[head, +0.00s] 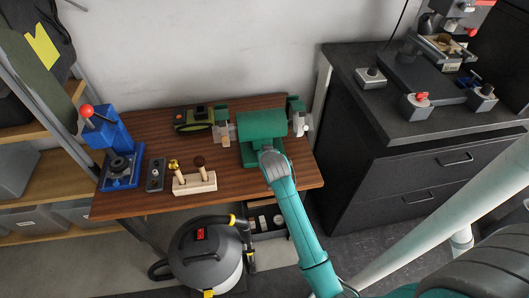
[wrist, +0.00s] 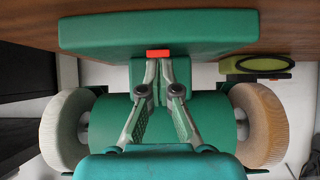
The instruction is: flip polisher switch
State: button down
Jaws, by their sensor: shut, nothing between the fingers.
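The green polisher (head: 258,122) stands at the back right of the wooden workbench, with a pale buffing wheel on each side. In the wrist view its green base (wrist: 205,32) is at the top, and the wheels (wrist: 262,125) flank the motor body. A red switch (wrist: 160,53) sits at the edge of the base, in the middle. My gripper (wrist: 159,68) is shut and empty, its fingertips right at the lower edge of the switch in the picture. I cannot tell whether they touch it. In the head view my arm hides the switch and fingertips.
On the workbench (head: 130,208) stand a blue press (head: 118,150) with a red knob, a wooden block with handled tools (head: 194,183) and a green-black tool (head: 195,118). A vacuum (head: 205,255) is on the floor below. A black cabinet (head: 400,175) stands at the right.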

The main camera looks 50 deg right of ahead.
jog(key=shift+f, duration=0.1)
jog(key=shift+w+d+r, duration=0.25)
jog(key=shift+w+d, duration=0.2)
jog(key=shift+w, duration=0.15)
dwell(0.4)
